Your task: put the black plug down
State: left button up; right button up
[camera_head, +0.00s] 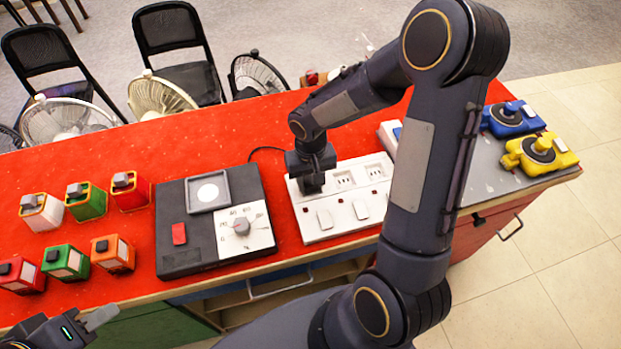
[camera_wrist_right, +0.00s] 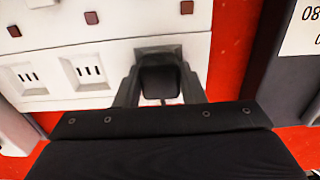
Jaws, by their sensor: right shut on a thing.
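The black plug (camera_wrist_right: 160,82) is between the fingers of my right gripper (camera_wrist_right: 157,92) in the right wrist view. The plug is against the end socket of the white socket panel (camera_wrist_right: 80,47); I cannot tell how deep it sits. In the head view my right gripper (camera_head: 312,184) is over the left end of the socket panel (camera_head: 322,232) and mostly hides the plug. My left gripper (camera_head: 82,325) is at the lower left corner, partly cut off, and its jaw opening is unclear.
A black device (camera_head: 176,251) with a dial stands left of the panel on the red tabletop (camera_head: 225,128). Several coloured switch boxes stand further left. Blue (camera_head: 511,119) and yellow (camera_head: 540,156) units are at the right. Fans and chairs are behind the table.

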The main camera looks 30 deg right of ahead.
aim_at(311, 180)
jog(key=o, duration=1)
notch_tip(311, 180, up, 12)
jog(key=s+a+r+t+y, duration=0.2)
jog(key=s+r, duration=0.1)
jog(key=s, duration=0.5)
jog(key=s+a+r+n+t+y, duration=0.1)
jog(key=s+a+r+t, duration=0.1)
jog(key=s, duration=0.7)
jog(key=shift+r+t+y+p, duration=0.3)
jog(key=shift+r+t+y, duration=0.15)
jog(key=shift+t, duration=0.35)
